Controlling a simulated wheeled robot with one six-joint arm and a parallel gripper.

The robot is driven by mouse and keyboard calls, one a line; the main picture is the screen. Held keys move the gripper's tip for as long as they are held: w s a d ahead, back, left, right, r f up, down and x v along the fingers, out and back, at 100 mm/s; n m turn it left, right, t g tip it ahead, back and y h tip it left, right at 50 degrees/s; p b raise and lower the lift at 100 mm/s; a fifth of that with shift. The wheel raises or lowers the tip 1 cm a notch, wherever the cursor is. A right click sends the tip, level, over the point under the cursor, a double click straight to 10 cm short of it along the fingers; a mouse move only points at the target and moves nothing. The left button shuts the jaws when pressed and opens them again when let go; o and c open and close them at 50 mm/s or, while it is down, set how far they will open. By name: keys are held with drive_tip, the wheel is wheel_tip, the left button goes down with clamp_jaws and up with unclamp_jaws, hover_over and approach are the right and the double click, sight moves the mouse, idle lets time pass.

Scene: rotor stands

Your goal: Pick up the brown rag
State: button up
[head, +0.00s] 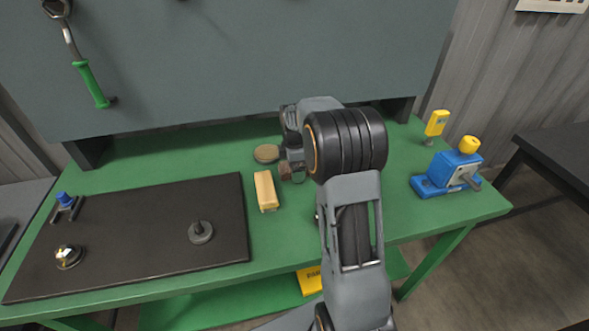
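My gripper (287,168) is over the back middle of the green workbench, seen mostly from behind. My own wrist and arm cover much of it, so its fingers are not clear. A small brown patch (285,173) shows at the gripper's end; it may be the brown rag, but most of it is hidden. I cannot tell whether it is held or only beside the fingers.
A yellow-tan block (266,189) and a round tan disc (266,153) lie close left of the gripper. A black mat (140,235) with small parts covers the left of the green workbench (420,215). A blue vise-like device (449,172) stands at right.

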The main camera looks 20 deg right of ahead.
drive_tip(key=shift+c, duration=0.2)
drive_tip(key=c, duration=1)
wheel_tip(320, 180, up, 10)
idle(0.4)
